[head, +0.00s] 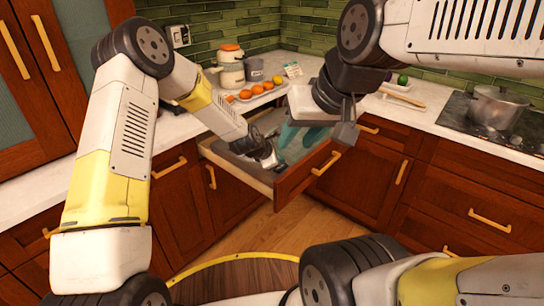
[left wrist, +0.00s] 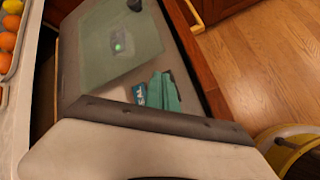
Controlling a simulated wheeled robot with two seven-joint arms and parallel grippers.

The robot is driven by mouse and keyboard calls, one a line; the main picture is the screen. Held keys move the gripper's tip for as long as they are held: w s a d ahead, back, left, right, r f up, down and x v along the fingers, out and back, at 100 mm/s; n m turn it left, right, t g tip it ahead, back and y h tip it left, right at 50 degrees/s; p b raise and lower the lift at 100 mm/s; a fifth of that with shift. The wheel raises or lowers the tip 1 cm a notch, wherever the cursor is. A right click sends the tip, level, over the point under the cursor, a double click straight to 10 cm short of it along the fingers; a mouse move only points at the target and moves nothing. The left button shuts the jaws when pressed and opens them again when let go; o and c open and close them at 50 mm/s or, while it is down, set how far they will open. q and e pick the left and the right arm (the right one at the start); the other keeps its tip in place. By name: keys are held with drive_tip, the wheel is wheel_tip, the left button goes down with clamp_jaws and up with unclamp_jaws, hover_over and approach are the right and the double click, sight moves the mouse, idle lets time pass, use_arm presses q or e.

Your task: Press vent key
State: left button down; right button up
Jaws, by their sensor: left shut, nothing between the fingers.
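No key labelled as a vent key can be made out. I cannot tell whether that spot is the key. My left gripper (head: 268,160) is shut and empty, low over the open drawer (head: 292,187); its contact with anything inside is not clear. My right gripper (head: 345,131) hangs above the drawer's right end, and its jaws cannot be made out.
Teal cloth-like material (left wrist: 165,92) and a small blue item (left wrist: 139,94) lie in the drawer. A tray with oranges (head: 258,89), a white canister (head: 231,68) and a grey cup (head: 254,69) stand on the counter. A pot (head: 497,107) sits on the cooktop at right.

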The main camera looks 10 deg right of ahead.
use_arm(q)
drive_tip(key=shift+f, duration=0.15)
idle(0.3)
drive_tip(key=shift+f, duration=0.3)
drive_tip(key=shift+f, duration=0.4)
idle(0.8)
drive_tip(key=shift+r, duration=0.85)
drive_tip(key=shift+r, duration=0.1)
drive_tip(key=shift+r, duration=2.4)
